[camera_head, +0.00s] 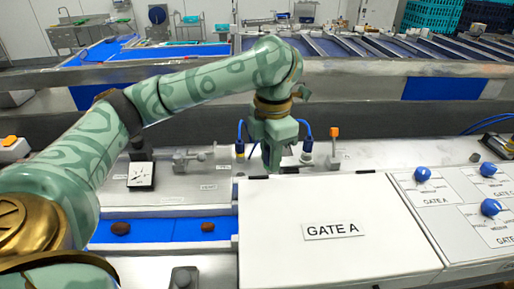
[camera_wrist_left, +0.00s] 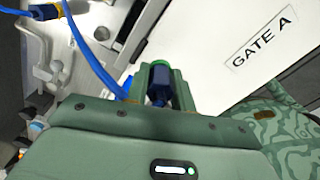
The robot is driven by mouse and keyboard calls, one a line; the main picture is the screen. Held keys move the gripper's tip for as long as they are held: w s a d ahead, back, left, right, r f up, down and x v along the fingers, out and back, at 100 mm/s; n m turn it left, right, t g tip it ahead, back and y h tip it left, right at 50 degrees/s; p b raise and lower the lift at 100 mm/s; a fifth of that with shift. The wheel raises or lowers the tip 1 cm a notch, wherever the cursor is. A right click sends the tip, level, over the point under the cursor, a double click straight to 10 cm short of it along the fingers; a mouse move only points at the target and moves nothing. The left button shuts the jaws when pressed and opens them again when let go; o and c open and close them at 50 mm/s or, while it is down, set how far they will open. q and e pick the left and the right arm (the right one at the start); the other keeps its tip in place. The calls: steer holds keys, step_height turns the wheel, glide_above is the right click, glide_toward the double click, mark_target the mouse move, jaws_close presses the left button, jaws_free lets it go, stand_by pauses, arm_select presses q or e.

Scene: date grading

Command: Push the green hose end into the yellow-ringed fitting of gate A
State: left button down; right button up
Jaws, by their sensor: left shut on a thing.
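My left gripper (camera_head: 274,165) is shut and points down behind the white gate A cover. In the left wrist view, its two fingers (camera_wrist_left: 160,85) hold a dark blue hose end with a green ring (camera_wrist_left: 158,72) between them. In the head view the gripper hides this hose end. A blue connector with a yellow ring (camera_head: 240,148) stands left of the gripper, and another yellow-ringed one (camera_head: 308,148) stands to its right. One yellow-ringed connector (camera_wrist_left: 45,12) also shows at the top left of the wrist view, apart from the held end. I cannot tell which is the named fitting. My right gripper is out of view.
The gate A cover (camera_head: 340,255) fills the front middle. A blue belt (camera_head: 165,230) with two dates lies at left. A dial gauge (camera_head: 142,175) and an orange-topped lever (camera_head: 334,133) stand near the pipework. Blue knobs (camera_head: 422,173) sit on the right panel.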

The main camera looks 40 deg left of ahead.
arm_select(q)
steer(key=w+r+n, duration=0.3)
steer(key=w+r, duration=0.1)
steer(key=w, duration=0.3)
steer(key=w+a+n, duration=0.3)
steer(key=w+a, duration=0.1)
steer(key=a, duration=0.2)
steer(key=shift+w+d+f, duration=0.1)
steer(key=shift+w+f, duration=0.05)
steer(key=shift+f, duration=2.8)
steer(key=shift+p, duration=1)
steer(key=shift+f, duration=0.15)
